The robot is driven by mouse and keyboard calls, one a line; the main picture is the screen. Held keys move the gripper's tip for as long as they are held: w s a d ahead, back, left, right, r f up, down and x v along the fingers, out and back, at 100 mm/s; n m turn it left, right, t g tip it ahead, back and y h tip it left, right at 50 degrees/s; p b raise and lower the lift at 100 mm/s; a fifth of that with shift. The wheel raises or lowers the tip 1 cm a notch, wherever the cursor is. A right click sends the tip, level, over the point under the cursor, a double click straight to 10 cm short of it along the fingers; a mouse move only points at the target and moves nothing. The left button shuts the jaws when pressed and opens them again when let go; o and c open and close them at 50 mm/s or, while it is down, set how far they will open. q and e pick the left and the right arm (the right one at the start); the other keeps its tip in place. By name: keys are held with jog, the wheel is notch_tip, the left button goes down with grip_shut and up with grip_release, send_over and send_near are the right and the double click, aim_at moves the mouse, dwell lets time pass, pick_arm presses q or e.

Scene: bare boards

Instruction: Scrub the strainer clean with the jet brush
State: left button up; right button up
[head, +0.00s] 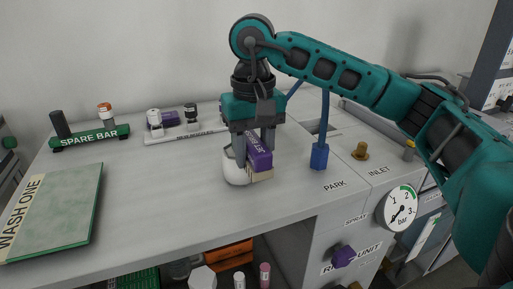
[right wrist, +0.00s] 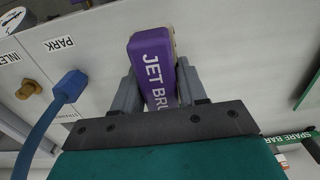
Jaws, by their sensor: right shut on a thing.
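The jet brush (head: 258,153) is a purple block with white lettering and a pale lower edge. My right gripper (head: 252,146) is shut on it, just above the grey bench top. In the right wrist view the jet brush (right wrist: 154,62) sits between the two grey fingers. A white rounded thing (head: 235,168) is right beside and partly behind the brush and fingers. I cannot tell whether it is the strainer, or whether the brush touches it. No other thing is clearly a strainer. My left gripper is not in view.
A green WASH ONE mat (head: 75,215) lies at the left. The green SPARE BAR rack (head: 95,138) holds small items. A pale tray (head: 195,134) behind holds more. A blue hose end (head: 319,157) stands near PARK, right of the brush, with a brass INLET fitting (head: 360,151) beyond.

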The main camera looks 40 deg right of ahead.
jog(key=shift+s+d+r+b, duration=0.1)
jog(key=shift+d+b, duration=0.2)
jog(key=shift+d, duration=0.2)
jog(key=shift+f+b, duration=0.2)
jog(key=shift+b, duration=0.2)
jog(key=shift+r, duration=0.15)
jog(key=a, duration=0.3)
jog(key=shift+w, duration=0.35)
dwell(2.4)
